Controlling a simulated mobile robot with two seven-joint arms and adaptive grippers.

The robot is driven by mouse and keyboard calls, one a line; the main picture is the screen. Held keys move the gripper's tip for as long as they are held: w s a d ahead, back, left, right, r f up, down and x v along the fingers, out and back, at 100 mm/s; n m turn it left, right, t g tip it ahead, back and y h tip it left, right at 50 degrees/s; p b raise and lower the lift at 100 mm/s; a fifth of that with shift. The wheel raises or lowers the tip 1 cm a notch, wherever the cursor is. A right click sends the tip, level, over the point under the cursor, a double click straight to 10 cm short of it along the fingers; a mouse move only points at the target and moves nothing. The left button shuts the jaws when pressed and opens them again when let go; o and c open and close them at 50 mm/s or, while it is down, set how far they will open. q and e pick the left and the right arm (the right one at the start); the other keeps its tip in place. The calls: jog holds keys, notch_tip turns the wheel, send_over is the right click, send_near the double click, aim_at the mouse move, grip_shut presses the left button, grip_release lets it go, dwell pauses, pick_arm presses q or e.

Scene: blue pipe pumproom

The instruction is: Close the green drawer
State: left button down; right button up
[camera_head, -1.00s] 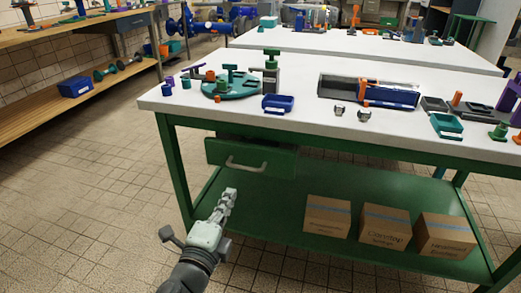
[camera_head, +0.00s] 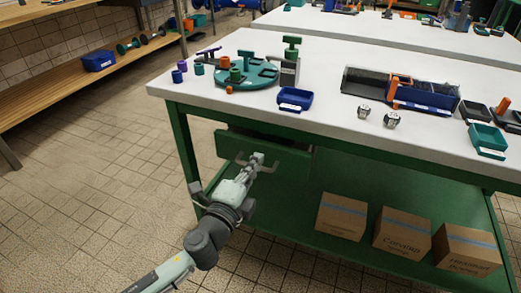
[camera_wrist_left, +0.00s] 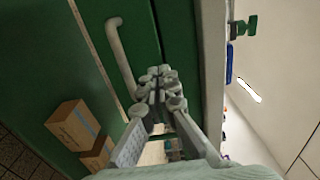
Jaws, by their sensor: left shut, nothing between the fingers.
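The green drawer (camera_head: 290,160) hangs under the white tabletop at the left end of the green workbench. Its front stands out a little from the bench, with a dark gap above it. Its pale bar handle (camera_head: 240,160) is partly covered by my left gripper in the head view. In the left wrist view the handle (camera_wrist_left: 120,55) shows left of the fingers, on the drawer front (camera_wrist_left: 137,25). My left gripper (camera_head: 258,158) is shut and empty, in front of the drawer beside the handle; it also shows in the wrist view (camera_wrist_left: 160,75). I cannot tell whether it touches.
The white tabletop (camera_head: 250,110) above holds a teal round tray (camera_head: 262,80), a blue bin (camera_head: 295,99) and other parts. Cardboard boxes (camera_head: 341,216) stand on the bench's lower shelf. The tiled floor (camera_head: 90,190) to the left is clear.

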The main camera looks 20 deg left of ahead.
aim_at(265, 147)
pick_arm(q)
jog(key=shift+w, duration=1.6)
pick_arm(e)
jog(key=shift+f, duration=0.8)
pick_arm(q)
jog(key=w, duration=0.2)
jog(key=shift+w+d, duration=0.1)
jog(key=shift+w, duration=0.25)
pick_arm(e)
jog(key=shift+f, duration=0.1)
